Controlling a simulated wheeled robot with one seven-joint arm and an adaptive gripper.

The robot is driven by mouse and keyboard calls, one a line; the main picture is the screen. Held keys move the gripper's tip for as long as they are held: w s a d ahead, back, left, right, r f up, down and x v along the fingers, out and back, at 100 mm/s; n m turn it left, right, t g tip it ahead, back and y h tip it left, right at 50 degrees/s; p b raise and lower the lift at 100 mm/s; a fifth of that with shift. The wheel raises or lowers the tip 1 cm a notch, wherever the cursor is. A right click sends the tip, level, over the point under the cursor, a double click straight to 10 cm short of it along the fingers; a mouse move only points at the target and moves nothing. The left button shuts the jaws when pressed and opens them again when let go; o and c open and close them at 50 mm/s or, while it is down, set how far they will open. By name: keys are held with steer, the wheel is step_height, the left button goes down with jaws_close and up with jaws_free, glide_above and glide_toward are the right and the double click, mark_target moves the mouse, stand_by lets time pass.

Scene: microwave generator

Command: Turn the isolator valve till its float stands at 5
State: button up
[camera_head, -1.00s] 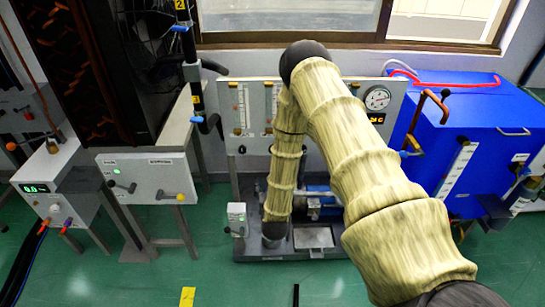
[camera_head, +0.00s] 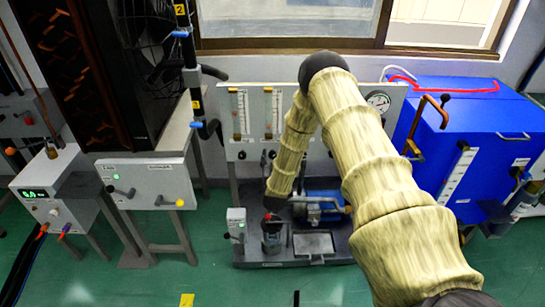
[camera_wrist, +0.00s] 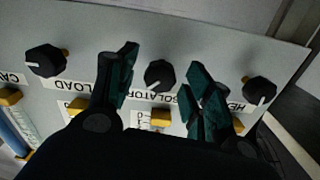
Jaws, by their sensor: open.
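The isolator valve's black knob (camera_wrist: 159,76) shows in the wrist view, above a label reading "SOLATOR" with its first letter hidden. A white mark shows on the knob's lower edge. My gripper (camera_wrist: 161,62) is open, with one dark green finger on each side of this knob; I cannot tell whether either touches it. Below the label, a scale (camera_wrist: 145,117) is partly visible beside a yellow fitting, but the float's reading cannot be made out. In the head view, my forearm covers part of the gauge panel (camera_head: 345,98), and the gripper is too small to read there.
In the wrist view, one black knob (camera_wrist: 46,61) stands left by the "LOAD" label and another (camera_wrist: 260,91) stands right.

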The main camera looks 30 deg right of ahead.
steer(key=shift+w+d, duration=0.3)
steer(key=shift+w, duration=0.25)
steer(key=shift+c, duration=0.4)
steer(key=c, duration=0.9)
steer(key=shift+c, duration=0.2)
steer(key=shift+a+n, duration=0.1)
steer(key=shift+n, duration=0.2)
steer(key=n, duration=0.3)
steer(key=shift+n, duration=2.2)
